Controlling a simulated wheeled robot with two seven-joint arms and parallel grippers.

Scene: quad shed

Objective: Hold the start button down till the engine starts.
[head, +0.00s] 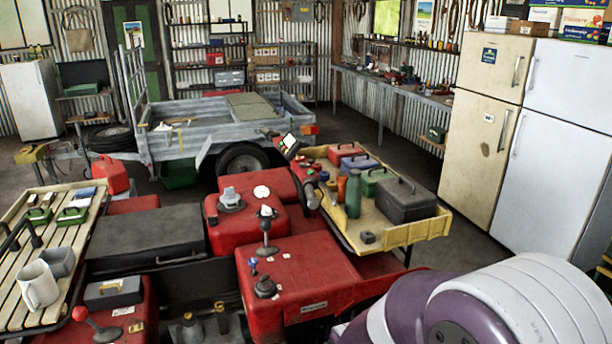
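The red quad (318,262) fills the middle and lower part of the head view, with a black seat pad (145,236) on its left side. A black round control (265,287) and a small blue-topped control (253,264) sit on the near red panel. I cannot tell which part is the start button. Neither gripper shows; only a purple and white link of my arm is at lower right.
A yellow tray (432,228) with toolboxes and bottles is right of centre. A slatted rack (20,312) with mugs is at left. A grey trailer (185,150) stands behind. Two fridges (555,135) stand at right. Open floor (350,125) lies beyond the tray.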

